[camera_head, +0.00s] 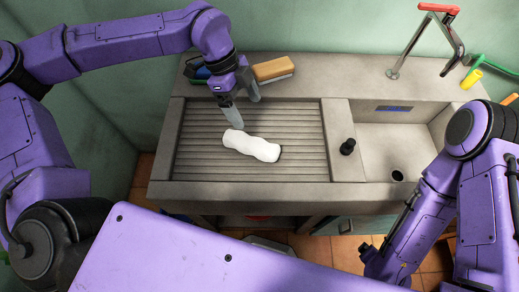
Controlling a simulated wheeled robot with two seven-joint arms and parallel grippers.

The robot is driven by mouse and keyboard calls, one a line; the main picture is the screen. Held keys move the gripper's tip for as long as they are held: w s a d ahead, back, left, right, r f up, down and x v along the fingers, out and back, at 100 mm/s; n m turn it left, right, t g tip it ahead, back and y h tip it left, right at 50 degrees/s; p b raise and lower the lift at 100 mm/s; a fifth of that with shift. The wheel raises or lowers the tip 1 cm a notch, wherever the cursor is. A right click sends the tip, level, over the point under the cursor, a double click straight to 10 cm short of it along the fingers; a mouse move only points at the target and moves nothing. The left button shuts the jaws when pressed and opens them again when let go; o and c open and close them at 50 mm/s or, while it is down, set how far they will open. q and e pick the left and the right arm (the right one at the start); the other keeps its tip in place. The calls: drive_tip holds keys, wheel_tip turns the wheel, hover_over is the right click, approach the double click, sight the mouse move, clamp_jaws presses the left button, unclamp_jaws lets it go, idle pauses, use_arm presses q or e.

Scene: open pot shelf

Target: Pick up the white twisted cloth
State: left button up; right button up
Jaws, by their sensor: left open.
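The white twisted cloth (251,146) lies on the ribbed drainboard (300,118) left of the sink basin, stretched from upper left to lower right. My left gripper (241,113) points down just above and behind the cloth's left end. Its jaws are open with nothing seen between them. I cannot tell whether the near fingertip touches the cloth. My right arm (425,220) reaches down at the lower right, and its gripper is not clearly visible.
A wooden-backed brush (273,70) and a dark tray with a blue item (198,70) sit behind the gripper. A black knob-like stopper (347,147) stands by the sink basin (385,148). A red-handled tap (440,8) rises behind. The drainboard right of the cloth is clear.

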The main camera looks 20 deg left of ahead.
sight(249, 138)
use_arm(q)
drive_tip(key=shift+s+a+f+g, duration=0.3)
drive_tip(key=shift+a+f, duration=0.2)
drive_tip(key=shift+f, duration=0.1)
drive_tip(key=shift+s+a+f+g, duration=0.25)
drive_tip(key=shift+a+f, duration=0.2)
drive_tip(key=shift+f, duration=0.15)
drive_tip(key=p+x, duration=0.2)
drive_tip(key=x, duration=0.7)
drive_tip(key=shift+s+d+r+p, duration=0.1)
drive_tip(key=shift+d+p, duration=0.15)
drive_tip(key=shift+p, duration=0.1)
drive_tip(key=c, duration=1.4)
